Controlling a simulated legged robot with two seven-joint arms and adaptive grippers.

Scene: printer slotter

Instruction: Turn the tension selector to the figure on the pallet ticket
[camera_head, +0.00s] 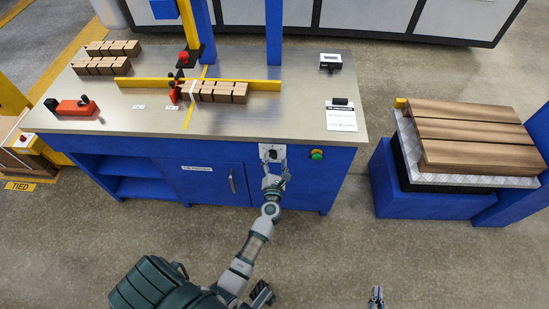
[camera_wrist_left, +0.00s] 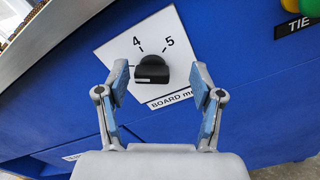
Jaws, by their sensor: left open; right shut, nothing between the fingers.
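The tension selector is a black knob (camera_wrist_left: 152,70) on a white plate (camera_wrist_left: 113,56) on the blue bench front. The figures 4 and 5 show above the knob in the left wrist view; I cannot tell its exact setting. My left gripper (camera_head: 274,167) is in front of the plate, open, with one finger on each side of the knob and visible gaps. The finger on the right hides part of the "BOARD" label. A white sheet (camera_head: 341,119), probably the pallet ticket, lies on the bench top under a black clip; its print is too small to read. My right gripper (camera_head: 376,295) is shut and empty, low, away from the bench.
A green button (camera_head: 317,155) sits right of the selector. The bench top (camera_head: 300,110) carries a yellow fence (camera_head: 265,85), brown blocks (camera_head: 223,92) and a red-orange tool (camera_head: 76,107). Wooden boards (camera_head: 470,130) are stacked on a blue stand at right. The floor between is clear.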

